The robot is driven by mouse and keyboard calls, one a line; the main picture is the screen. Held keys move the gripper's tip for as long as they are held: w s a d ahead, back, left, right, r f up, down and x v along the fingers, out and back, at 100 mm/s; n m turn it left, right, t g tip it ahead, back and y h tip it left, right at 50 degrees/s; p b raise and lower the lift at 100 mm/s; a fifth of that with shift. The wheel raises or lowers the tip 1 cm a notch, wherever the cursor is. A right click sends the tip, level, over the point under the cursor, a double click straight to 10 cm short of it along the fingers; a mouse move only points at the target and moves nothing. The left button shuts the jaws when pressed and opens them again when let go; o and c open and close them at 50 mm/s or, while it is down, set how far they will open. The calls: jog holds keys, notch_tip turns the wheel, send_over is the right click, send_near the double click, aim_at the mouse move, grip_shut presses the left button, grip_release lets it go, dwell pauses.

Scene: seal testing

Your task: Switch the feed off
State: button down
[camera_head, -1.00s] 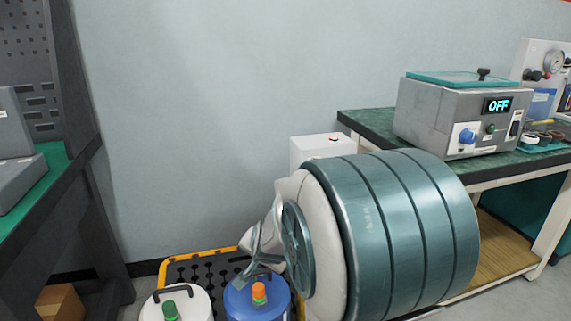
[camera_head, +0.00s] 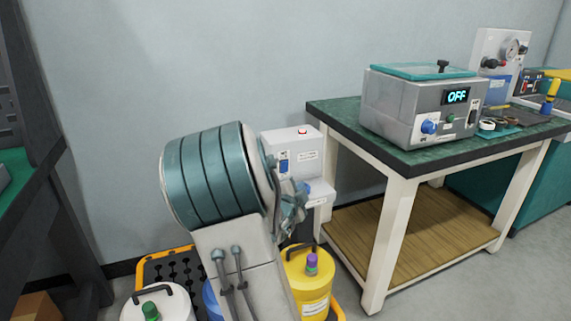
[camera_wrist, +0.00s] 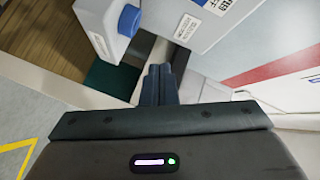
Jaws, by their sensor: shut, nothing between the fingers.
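A blue part (camera_head: 318,187) shows lower on the unit, partly hidden by my arm. My gripper (camera_head: 293,222) is in front of this unit, mostly hidden by my wrist. In the wrist view my gripper (camera_wrist: 160,72) is shut and empty.
A bench (camera_head: 345,112) at right carries a grey machine (camera_head: 390,110) reading OFF, with a blue knob. A yellow container (camera_head: 308,272) and a white container (camera_head: 160,303) stand below my arm near a yellow-edged pallet (camera_head: 157,262).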

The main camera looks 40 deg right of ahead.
aim_at(286, 170)
jog(key=shift+w+d+r+p, duration=0.15)
jog(key=shift+w+d+p, duration=0.25)
jog(key=shift+w, duration=1.05)
jog(key=shift+w+d+r+p, duration=0.2)
jog(key=shift+w+d+p, duration=0.15)
jog(key=shift+w, duration=1.05)
jog(key=shift+w+d+r+p, duration=0.15)
jog(key=shift+w+d+p, duration=0.25)
jog(key=shift+w, duration=1.05)
jog(key=shift+w+a, duration=0.1)
jog(key=shift+w, duration=0.3)
jog(key=shift+w+r, duration=0.15)
jog(key=shift+w, duration=0.1)
jog(key=shift+s+b, duration=0.6)
jog(key=shift+s, duration=0.1)
